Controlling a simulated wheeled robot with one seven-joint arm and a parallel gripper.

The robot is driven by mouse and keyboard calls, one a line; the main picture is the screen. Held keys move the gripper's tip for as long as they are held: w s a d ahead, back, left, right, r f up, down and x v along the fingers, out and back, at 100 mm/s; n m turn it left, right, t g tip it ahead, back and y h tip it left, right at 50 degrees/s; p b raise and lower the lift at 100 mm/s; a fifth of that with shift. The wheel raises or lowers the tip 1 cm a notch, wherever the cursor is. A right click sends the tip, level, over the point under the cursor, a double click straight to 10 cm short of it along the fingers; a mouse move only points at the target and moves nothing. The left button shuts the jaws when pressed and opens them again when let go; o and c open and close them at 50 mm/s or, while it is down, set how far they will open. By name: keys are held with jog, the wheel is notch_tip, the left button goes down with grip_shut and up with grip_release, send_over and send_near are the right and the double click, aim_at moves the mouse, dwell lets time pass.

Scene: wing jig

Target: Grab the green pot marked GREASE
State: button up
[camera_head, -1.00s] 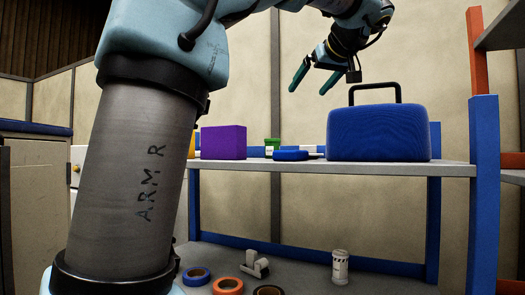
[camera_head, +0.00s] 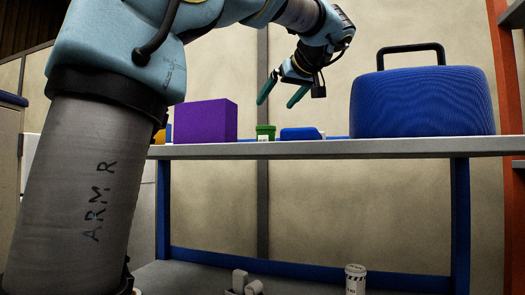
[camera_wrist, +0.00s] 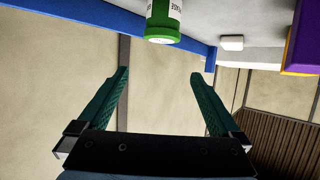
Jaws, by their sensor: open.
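The green pot (camera_head: 265,133) with a white label stands on the grey shelf, between a purple box and a low blue object. In the wrist view the pot (camera_wrist: 163,30) shows at the top edge, partly cut off, with its green lid and part of its white label. The label's word is too small or cropped to read surely. My gripper (camera_head: 277,97) is open and empty, above and slightly right of the pot in the head view. In the wrist view its two teal fingers (camera_wrist: 160,74) are apart, with the pot beyond the fingertips and nothing between them.
The purple box (camera_head: 205,121) stands left of the pot. The low blue object (camera_head: 301,134) is close on its right. A large blue case (camera_head: 422,102) with a black handle stands further right. A small white block (camera_wrist: 231,42) shows in the wrist view. Below, a white labelled can (camera_head: 355,279) stands.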

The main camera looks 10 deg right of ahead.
aim_at(269, 126)
jog(key=f+b, duration=0.3)
jog(key=f, duration=0.1)
jog(key=shift+w+f, duration=0.15)
jog(key=shift+w, duration=0.05)
jog(key=p+x, duration=0.2)
jog(key=x, duration=0.4)
jog(key=shift+p+x, duration=0.95)
jog(key=shift+x, duration=1.4)
jog(key=c, duration=1.5)
